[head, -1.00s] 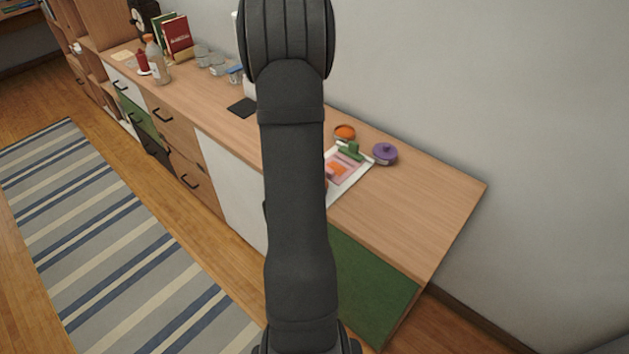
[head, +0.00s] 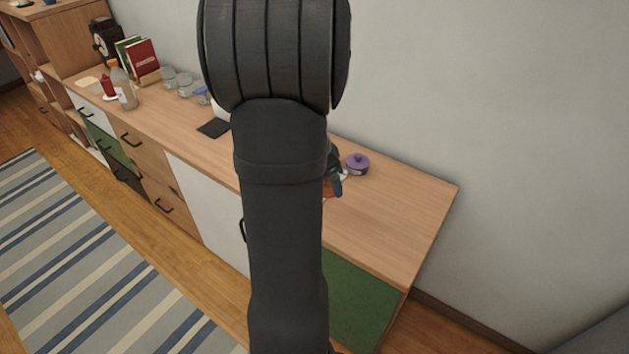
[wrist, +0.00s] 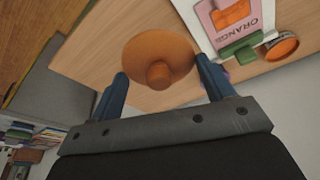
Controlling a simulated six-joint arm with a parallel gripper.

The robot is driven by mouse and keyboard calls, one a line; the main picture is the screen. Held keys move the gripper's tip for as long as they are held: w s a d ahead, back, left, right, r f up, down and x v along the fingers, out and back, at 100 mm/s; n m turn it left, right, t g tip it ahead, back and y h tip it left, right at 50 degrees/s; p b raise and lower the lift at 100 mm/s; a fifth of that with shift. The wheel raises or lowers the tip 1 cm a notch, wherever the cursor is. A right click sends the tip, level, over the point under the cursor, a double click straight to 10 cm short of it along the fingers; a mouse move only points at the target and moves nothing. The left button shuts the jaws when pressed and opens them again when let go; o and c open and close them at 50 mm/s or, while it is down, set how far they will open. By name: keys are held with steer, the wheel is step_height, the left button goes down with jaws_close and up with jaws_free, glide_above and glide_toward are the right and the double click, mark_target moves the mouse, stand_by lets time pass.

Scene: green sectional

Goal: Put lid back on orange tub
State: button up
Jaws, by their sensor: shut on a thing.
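The orange lid (wrist: 150,47), a round disc with a knob, sits between the two blue fingers of my gripper (wrist: 161,70) in the wrist view. The gripper is shut on it across its rim. The orange tub (wrist: 281,48) shows in the wrist view at the right, round and open-topped, beside the green clip of a clipboard. In the head view my arm hides the tub and most of my gripper (head: 335,178); only a little orange shows by the fingers.
A white clipboard (wrist: 203,32) with a pink ORANGE sheet and green clip (wrist: 240,52) lies by the tub. A purple lidded tub (head: 357,163) stands right of my gripper. The cabinet top (head: 400,205) is clear toward its right end. Jars and books stand far left.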

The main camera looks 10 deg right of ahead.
steer(key=w+d+f+n+t+y, duration=0.2)
steer(key=w+n, duration=0.5)
steer(key=w, duration=2.3)
steer(key=shift+h, duration=0.3)
steer(key=shift+s+d+f, duration=0.1)
steer(key=shift+d+f, duration=0.1)
steer(key=shift+f, duration=1.4)
steer(key=shift+d+f, duration=0.2)
steer(key=shift+f, duration=1.4)
steer(key=shift+f, duration=0.15)
steer(key=o, duration=1)
steer(key=shift+o, duration=0.2)
step_height(320, 180, up, 7)
